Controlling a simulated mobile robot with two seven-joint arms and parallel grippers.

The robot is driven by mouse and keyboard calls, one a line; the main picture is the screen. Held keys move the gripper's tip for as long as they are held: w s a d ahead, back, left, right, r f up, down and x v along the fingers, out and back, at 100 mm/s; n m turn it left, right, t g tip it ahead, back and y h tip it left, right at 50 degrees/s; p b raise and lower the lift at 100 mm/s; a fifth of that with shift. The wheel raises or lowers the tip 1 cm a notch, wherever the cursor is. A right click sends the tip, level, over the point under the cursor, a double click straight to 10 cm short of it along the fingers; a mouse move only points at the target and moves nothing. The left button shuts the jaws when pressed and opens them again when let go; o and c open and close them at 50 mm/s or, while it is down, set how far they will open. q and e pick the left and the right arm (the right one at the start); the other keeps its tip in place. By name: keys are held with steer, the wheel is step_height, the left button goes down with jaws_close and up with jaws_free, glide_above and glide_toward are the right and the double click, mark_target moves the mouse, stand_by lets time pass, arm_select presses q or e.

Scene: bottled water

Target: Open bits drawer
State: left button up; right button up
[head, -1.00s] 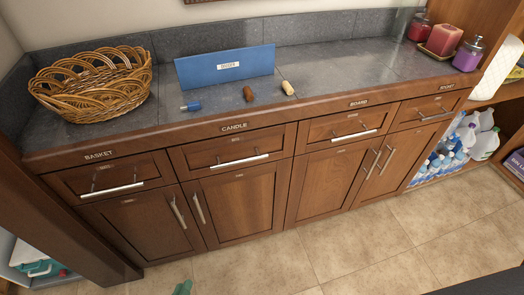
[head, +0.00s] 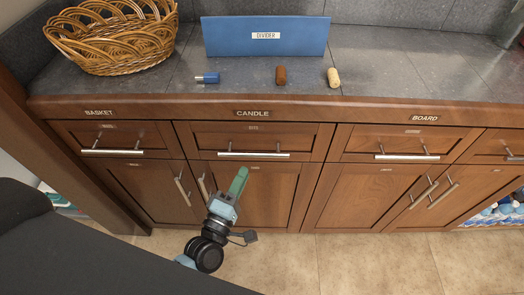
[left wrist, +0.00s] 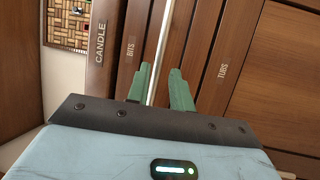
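The bits drawer (head: 290,142) is under the CANDLE label and appears shut, flush with the cabinet front. Its horizontal silver bar handle (head: 253,154) shows whole. In the left wrist view the BITS label is on the drawer front (left wrist: 127,68), and the handle (left wrist: 164,50) lies in the gap between my fingers. My left gripper (head: 240,172) is just below the handle in the head view, its green fingers pointing up. In the left wrist view the gripper (left wrist: 160,76) has its fingers apart. Contact with the bar cannot be told. My right gripper is out of view.
Neighbouring drawers have bar handles (head: 112,151) (head: 408,156). The cupboard door below is labelled TUBS (left wrist: 223,71). On the counter are a wicker basket (head: 110,40), a blue divider (head: 265,37) and several small pieces. A wooden post (head: 60,160) stands at the left.

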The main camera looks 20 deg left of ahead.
mark_target(254, 153)
arm_select(q)
steer(key=x, duration=0.7)
steer(key=shift+w+r+p, duration=0.1)
steer(key=shift+w+p, duration=0.25)
steer(key=shift+w, duration=0.05)
jaws_close()
